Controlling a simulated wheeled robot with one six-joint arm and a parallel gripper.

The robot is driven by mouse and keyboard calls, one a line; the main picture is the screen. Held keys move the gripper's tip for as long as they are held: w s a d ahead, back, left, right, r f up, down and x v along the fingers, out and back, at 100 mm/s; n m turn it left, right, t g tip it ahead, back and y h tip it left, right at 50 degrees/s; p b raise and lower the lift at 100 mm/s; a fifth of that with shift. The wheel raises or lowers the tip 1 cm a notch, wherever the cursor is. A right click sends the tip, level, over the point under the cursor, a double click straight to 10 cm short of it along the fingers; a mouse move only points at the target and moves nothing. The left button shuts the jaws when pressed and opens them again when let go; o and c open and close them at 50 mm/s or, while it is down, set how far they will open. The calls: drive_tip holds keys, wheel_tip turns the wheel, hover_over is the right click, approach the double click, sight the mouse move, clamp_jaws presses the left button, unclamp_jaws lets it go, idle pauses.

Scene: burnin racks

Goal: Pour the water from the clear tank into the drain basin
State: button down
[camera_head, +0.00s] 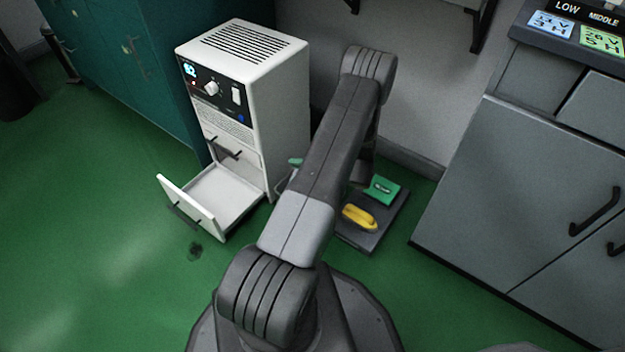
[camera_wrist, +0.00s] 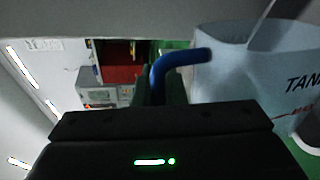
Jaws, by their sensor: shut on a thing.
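The clear tank (camera_wrist: 245,82) fills the right of the wrist view. It looks pale and translucent, with dark lettering beginning "TAN" and a blue handle (camera_wrist: 180,62). My gripper (camera_wrist: 165,88) is shut on the blue handle, with its dark fingers on either side of it. The water inside cannot be made out, and I cannot tell how far the tank is tilted. In the head view, my arm hides the gripper and the tank. I cannot identify the drain basin in either view.
A white cabinet unit (camera_head: 283,110) stands at the wall, its bottom drawer (camera_head: 190,208) pulled out and empty. A dark low platform (camera_head: 372,240) holds a yellow item (camera_head: 359,218) and a green item (camera_head: 382,190). Grey cabinets (camera_head: 530,190) stand right.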

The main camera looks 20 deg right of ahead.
drive_tip(key=s+a, duration=0.1)
drive_tip(key=s+a+n, duration=0.1)
drive_tip(key=s, duration=0.1)
drive_tip(key=shift+a+r, duration=0.15)
drive_tip(key=shift+r, duration=0.05)
drive_tip(key=shift+s+a+f+n+t, duration=0.1)
drive_tip(key=shift+s+a+n+t, duration=0.35)
drive_tip(key=shift+s+n, duration=0.35)
drive_tip(key=s+a+f+n+t+b, duration=0.2)
drive_tip(key=s+a+f+n, duration=0.5)
drive_tip(key=n, duration=0.4)
drive_tip(key=shift+s+f+n+b, duration=0.3)
drive_tip(key=shift+s+f+b, duration=0.3)
drive_tip(key=shift+s+b, duration=0.2)
drive_tip(key=shift+t, duration=0.25)
